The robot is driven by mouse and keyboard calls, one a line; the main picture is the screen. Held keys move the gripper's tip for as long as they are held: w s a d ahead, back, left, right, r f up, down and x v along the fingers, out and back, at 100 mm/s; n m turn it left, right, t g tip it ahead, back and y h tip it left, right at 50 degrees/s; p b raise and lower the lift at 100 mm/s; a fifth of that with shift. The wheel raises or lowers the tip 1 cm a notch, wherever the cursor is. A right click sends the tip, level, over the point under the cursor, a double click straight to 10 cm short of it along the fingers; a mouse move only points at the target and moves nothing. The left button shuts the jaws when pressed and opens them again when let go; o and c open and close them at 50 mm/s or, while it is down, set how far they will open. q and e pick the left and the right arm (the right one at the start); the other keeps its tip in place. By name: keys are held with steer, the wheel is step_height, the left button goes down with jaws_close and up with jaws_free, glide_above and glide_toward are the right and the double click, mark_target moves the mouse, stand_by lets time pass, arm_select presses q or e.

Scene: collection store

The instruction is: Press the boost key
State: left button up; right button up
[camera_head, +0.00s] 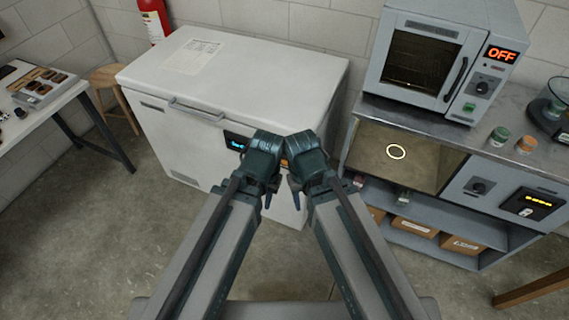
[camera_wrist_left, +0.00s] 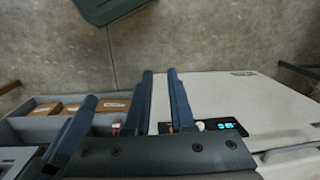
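The white chest freezer (camera_head: 250,75) has a dark control panel (camera_head: 238,141) with blue lit digits on its front; the panel also shows in the left wrist view (camera_wrist_left: 228,125). A small orange patch and a white round part sit beside the digits there; I cannot read any key label. My left gripper (camera_head: 266,203) hangs in front of the freezer front, partly covering the area by the panel.
A steel bench (camera_head: 440,135) at right carries an oven (camera_head: 430,55) with an OFF display, small jars (camera_head: 498,135) and a scale. Boxes (camera_head: 415,226) lie on its lower shelf. A table (camera_head: 40,100) and wooden stool (camera_head: 110,80) stand at left. The floor before the freezer is clear.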

arm_select(q)
jaws_close()
stand_by(1.3)
